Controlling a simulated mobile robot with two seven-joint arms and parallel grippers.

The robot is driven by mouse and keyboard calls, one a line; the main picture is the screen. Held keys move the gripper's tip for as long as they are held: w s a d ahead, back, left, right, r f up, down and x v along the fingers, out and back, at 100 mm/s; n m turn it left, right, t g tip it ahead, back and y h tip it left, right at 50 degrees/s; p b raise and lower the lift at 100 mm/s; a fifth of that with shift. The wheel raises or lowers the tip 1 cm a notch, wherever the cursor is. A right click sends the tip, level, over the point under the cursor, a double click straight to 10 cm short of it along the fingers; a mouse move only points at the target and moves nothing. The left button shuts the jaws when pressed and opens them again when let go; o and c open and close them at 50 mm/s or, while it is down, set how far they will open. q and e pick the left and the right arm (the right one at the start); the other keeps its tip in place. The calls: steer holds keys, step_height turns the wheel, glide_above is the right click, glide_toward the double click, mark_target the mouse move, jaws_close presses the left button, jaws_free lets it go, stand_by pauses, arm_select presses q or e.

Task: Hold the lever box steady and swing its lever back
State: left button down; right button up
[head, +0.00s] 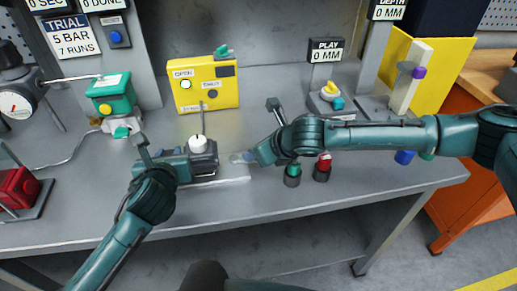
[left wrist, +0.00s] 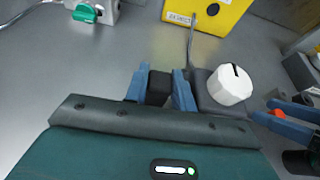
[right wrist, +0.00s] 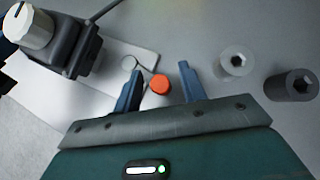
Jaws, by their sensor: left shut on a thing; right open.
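The lever box (head: 203,158) is a dark grey block on a pale plate (head: 232,172), with a white knob (left wrist: 231,85) on top that carries a black mark. My left gripper (left wrist: 163,82) is shut on a black block (left wrist: 159,88) at the box's left side. My right gripper (right wrist: 155,82) is open to the right of the box, low over the plate. A round orange tip (right wrist: 159,84) shows between its fingers, apart from both; it looks like the lever's end. The right wrist view also shows the box (right wrist: 80,48).
A yellow panel (head: 190,98) stands behind the box, and a thin cable rises from the box towards it. A green-topped device (head: 112,95) is at the back left. Two hex-socket cylinders (right wrist: 237,60) (right wrist: 292,84) stand right of my right fingers. The bench's front edge is close.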

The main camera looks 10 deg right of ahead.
jaws_close()
stand_by(0.3)
steer(key=shift+s, duration=0.1)
